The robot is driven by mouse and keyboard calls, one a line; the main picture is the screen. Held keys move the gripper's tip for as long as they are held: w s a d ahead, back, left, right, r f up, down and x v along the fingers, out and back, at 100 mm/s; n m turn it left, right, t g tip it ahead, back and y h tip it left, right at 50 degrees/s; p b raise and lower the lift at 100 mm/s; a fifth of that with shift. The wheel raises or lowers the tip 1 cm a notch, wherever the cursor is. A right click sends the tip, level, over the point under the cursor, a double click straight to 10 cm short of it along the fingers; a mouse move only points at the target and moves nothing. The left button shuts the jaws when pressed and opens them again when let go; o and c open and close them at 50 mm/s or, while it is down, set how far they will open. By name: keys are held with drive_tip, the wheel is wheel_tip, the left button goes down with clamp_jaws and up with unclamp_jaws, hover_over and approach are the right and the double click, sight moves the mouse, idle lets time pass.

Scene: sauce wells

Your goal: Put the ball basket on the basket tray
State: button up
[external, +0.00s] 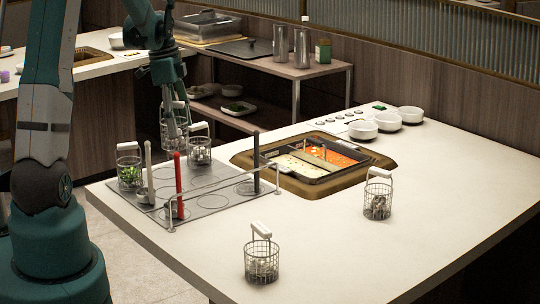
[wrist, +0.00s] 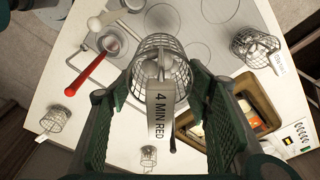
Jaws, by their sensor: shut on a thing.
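My gripper (external: 167,88) is shut on the white handle of a wire ball basket (external: 173,128). The basket hangs below it with pale balls inside, above the far left part of the basket tray. In the wrist view the held basket (wrist: 160,62) is between my gripper's green fingers (wrist: 158,105); its handle reads "4 MIN RED". The basket tray (external: 207,201) is a flat grey plate with ring markings on the table's left end. In the external view the held basket appears near another basket of pale balls (external: 199,153); I cannot tell their exact gap.
A basket with green contents (external: 129,175) stands at the tray's left. Upright ladles with white, red (external: 178,180) and black (external: 256,160) handles and a wire rail crowd the tray. Two baskets (external: 262,262), (external: 377,204) stand on the open counter. The sauce wells (external: 310,160) lie right of the tray.

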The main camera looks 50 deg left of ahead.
sight(169, 139)
drive_tip(key=shift+s+a, duration=0.4)
drive_tip(key=shift+a, duration=0.2)
drive_tip(key=shift+s+a, duration=0.4)
drive_tip(key=shift+a, duration=0.2)
wheel_tip(169, 139, down, 3)
drive_tip(key=shift+f, duration=0.15)
drive_tip(key=shift+d+f, duration=0.1)
drive_tip(key=shift+f, duration=0.75)
wheel_tip(169, 139, down, 6)
drive_tip(key=shift+f+b, duration=0.15)
drive_tip(key=shift+b, duration=0.3)
drive_tip(key=shift+f+b, duration=0.3)
drive_tip(key=shift+f, duration=1.55)
drive_tip(key=shift+f, duration=0.15)
